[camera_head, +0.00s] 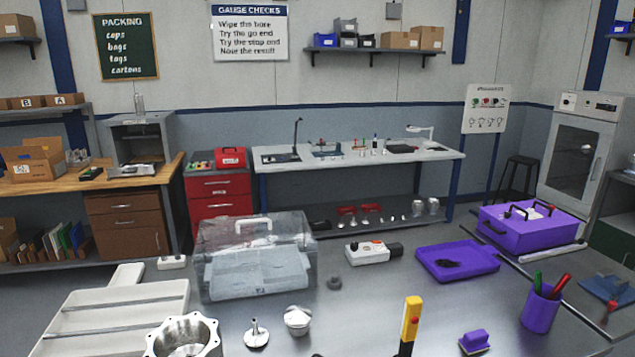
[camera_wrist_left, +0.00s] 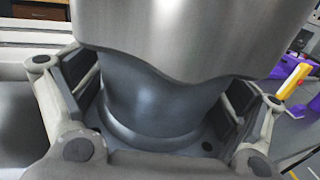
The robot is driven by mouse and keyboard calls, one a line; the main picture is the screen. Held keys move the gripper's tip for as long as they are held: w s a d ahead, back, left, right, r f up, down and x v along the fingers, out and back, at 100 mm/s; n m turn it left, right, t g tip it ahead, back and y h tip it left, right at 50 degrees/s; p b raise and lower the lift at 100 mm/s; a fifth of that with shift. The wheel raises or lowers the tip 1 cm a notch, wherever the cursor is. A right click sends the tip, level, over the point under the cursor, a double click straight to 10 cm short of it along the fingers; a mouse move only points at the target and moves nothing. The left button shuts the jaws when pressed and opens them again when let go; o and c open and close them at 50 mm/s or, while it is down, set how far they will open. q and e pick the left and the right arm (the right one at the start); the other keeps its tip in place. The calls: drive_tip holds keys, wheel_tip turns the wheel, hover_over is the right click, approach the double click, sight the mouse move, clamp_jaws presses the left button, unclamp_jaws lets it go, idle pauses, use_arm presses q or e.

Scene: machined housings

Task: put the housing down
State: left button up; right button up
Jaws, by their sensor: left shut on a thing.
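In the left wrist view a large smooth grey metal housing (camera_wrist_left: 190,35) fills the upper middle. My left gripper (camera_wrist_left: 155,110) is shut on it, with its dark finger pads on both sides of the narrower lower part. The head view shows a silver housing (camera_head: 185,338) with an open bore and lobed rim at the bottom left, cut by the frame edge. I cannot tell for certain that it is the held one. The housing's underside and what lies beneath it are hidden. My right gripper is in neither view.
A white ribbed tray (camera_head: 112,322) lies at the left of the metal table. A clear lidded box (camera_head: 255,265) stands behind. Two small metal parts, a yellow-handled tool (camera_head: 411,318), a purple tray (camera_head: 457,262) and a purple pen cup (camera_head: 540,311) stand around. The table's middle right has bare room.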

use_arm(q)
drive_tip(key=shift+s+d+f+y+b, duration=0.15)
drive_tip(key=shift+s+d+b, duration=0.2)
drive_tip(key=shift+s, duration=0.25)
drive_tip(key=shift+s+d+y+b, duration=0.2)
drive_tip(key=shift+s+d, duration=0.2)
drive_tip(key=shift+s, duration=0.2)
drive_tip(key=s+f, duration=0.2)
drive_tip(key=s, duration=0.6)
drive_tip(key=shift+f, duration=0.4)
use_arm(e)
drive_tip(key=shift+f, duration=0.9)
use_arm(q)
drive_tip(key=shift+d, duration=0.1)
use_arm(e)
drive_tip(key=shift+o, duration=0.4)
use_arm(q)
drive_tip(key=w+d+r+m+g+h, duration=0.2)
drive_tip(key=w+d+m+g+h, duration=0.2)
drive_tip(key=d+h, duration=0.4)
drive_tip(key=w+d+r+m+g+h, duration=0.2)
drive_tip(key=w+d+m+g+h, duration=0.2)
drive_tip(key=d+m+h, duration=0.4)
drive_tip(key=shift+d+r+g, duration=0.4)
drive_tip(key=shift+d+g, duration=0.05)
drive_tip(key=shift+g, duration=0.45)
